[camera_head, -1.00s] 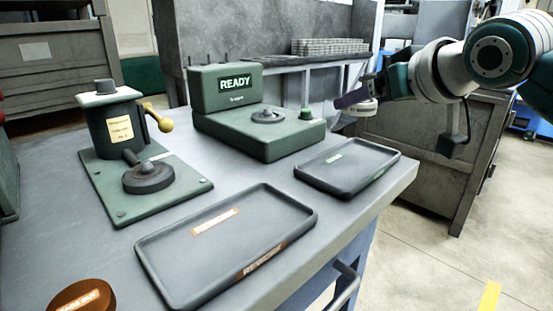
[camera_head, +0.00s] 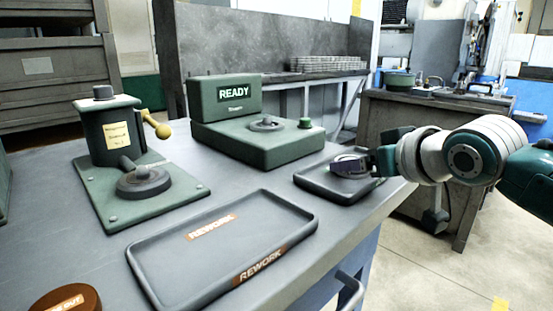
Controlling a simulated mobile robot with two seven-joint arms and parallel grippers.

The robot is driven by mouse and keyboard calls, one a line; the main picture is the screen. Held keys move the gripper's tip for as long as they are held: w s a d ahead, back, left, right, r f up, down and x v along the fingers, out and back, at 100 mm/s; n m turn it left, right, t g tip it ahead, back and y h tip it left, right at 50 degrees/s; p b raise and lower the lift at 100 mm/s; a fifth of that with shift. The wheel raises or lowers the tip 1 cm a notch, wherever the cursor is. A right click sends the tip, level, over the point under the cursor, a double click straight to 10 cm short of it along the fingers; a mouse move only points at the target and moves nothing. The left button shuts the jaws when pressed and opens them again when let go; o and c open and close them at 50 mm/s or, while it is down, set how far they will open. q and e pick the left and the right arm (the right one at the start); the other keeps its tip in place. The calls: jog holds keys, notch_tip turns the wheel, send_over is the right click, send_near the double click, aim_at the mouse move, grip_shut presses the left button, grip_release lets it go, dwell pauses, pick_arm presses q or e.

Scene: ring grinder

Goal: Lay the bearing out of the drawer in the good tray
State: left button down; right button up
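The good tray (camera_head: 318,187) is the small dark tray at the bench's right edge; its label is hidden behind my gripper. My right gripper (camera_head: 349,161) reaches in from the right, low over this tray. Its purplish fingers are around a grey ring, the bearing (camera_head: 347,172), and look shut on it. The bearing is at the tray's far right part; whether it touches the tray floor I cannot tell. The inside of a drawer is not in view. My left gripper is not in view.
The larger rework tray (camera_head: 150,262) lies in front. A green machine reading READY (camera_head: 250,140) stands behind, with a ring on it. A green press-like device (camera_head: 112,130) is at left. A brown round piece (camera_head: 68,300) sits at the lower left.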

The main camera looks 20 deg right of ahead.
jog(key=o, duration=1.5)
jog(key=shift+o, duration=0.2)
jog(key=shift+r, duration=0.2)
jog(key=shift+s+r+p, duration=0.2)
jog(key=shift+s+p, duration=0.1)
jog(key=shift+s, duration=0.1)
jog(key=p+v, duration=0.3)
jog(key=v, duration=0.8)
jog(key=s+a+f+n+g, duration=0.1)
jog(key=s+a+f+g, duration=0.3)
jog(key=s, duration=0.6)
jog(key=s+a+f+n+g, duration=0.1)
jog(key=s+a+f+g, duration=0.4)
jog(key=s, duration=0.6)
jog(key=a+f, duration=0.2)
jog(key=a, duration=0.1)
jog(key=shift+f+n+y, duration=0.3)
jog(key=shift+y, duration=0.1)
